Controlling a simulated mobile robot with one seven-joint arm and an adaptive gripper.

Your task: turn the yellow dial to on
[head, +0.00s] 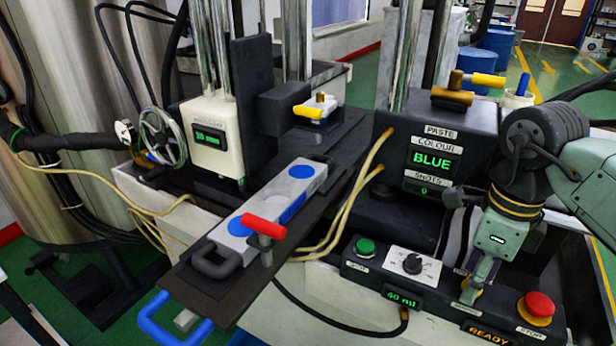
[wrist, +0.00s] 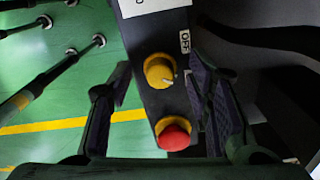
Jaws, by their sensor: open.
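The yellow dial (wrist: 158,70) sits on the dark control panel (wrist: 150,103) in the wrist view. A pale mark shows on its right side, and an OFF label (wrist: 185,41) is printed up and to the right of it. I cannot read an ON label. My gripper (wrist: 158,80) is open, with one finger on each side of the dial. Gaps show between the fingers and the dial, so it is not gripped. In the head view my gripper (head: 472,285) points down over the panel and mostly hides the dial.
A red stop button (wrist: 173,132) is close to the dial; it also shows in the head view (head: 538,304). A green button (head: 365,246), a black knob (head: 412,263) and a 40 ml display (head: 401,298) share the panel. The BLUE dispenser (head: 436,160) stands behind.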

